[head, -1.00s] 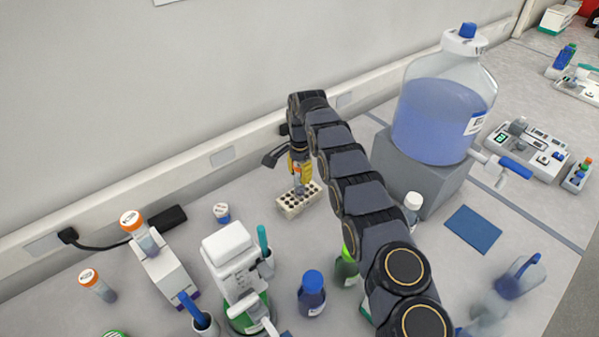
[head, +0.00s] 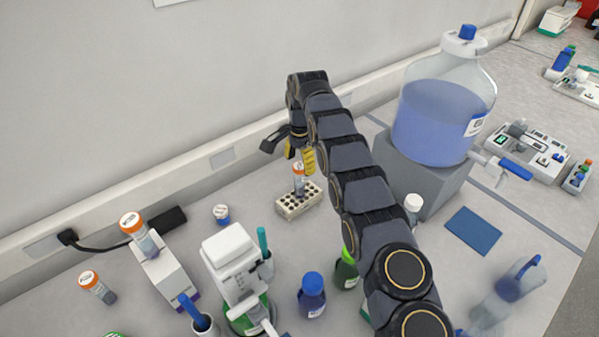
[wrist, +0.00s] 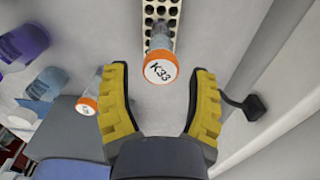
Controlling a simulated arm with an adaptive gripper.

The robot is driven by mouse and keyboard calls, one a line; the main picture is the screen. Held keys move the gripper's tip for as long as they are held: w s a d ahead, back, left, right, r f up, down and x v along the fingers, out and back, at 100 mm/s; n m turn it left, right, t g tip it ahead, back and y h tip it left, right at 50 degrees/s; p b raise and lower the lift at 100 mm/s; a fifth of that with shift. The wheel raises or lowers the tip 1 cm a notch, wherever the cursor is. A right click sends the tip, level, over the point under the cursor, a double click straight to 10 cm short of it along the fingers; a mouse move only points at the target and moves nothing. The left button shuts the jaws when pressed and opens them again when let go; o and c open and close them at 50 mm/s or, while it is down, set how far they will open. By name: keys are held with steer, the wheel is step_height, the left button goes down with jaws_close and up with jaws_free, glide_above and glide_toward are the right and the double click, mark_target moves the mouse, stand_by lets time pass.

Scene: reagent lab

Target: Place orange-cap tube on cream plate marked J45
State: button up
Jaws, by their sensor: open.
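An orange-cap tube (head: 298,180) stands upright at the cream plate (head: 287,208) with rows of holes. It seems seated in one of the holes. The wrist view shows its orange-rimmed white cap (wrist: 160,70) marked K33, with the cream plate (wrist: 148,33) behind it. No J45 mark is legible on the plate. My gripper (head: 289,155) is just above the cap, open and empty. In the wrist view the yellow fingers of my gripper (wrist: 160,88) are spread wide on both sides, apart from the cap.
Another orange-cap tube (head: 138,232) stands at a white box (head: 165,275), and one (head: 96,287) is at the far left. Bottles stand in front, including a blue-capped one (head: 312,296). A large blue-liquid carboy (head: 440,115) stands right of my arm. The wall is close behind.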

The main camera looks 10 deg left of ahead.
step_height(320, 180, up, 6)
steer(key=shift+w+r, duration=0.1)
steer(key=shift+r, duration=0.55)
steer(key=shift+d+r, duration=0.25)
steer(key=shift+r, duration=0.15)
steer(key=s+d+r+n, duration=0.2)
steer(key=s+d+r, duration=0.45)
steer(key=s, duration=0.25)
steer(key=s+d+r+n, duration=0.2)
steer(key=s+d+r, duration=0.45)
steer(key=s, duration=0.25)
steer(key=s+d+f+n, duration=0.2)
steer(key=s, duration=1.1)
steer(key=s+d+f+n+g, duration=0.1)
steer(key=s+f+n, duration=0.1)
steer(key=s, duration=1.2)
steer(key=shift+d+f+n+g, duration=0.3)
steer(key=shift+d+f+n, duration=0.1)
steer(key=shift+n, duration=0.1)
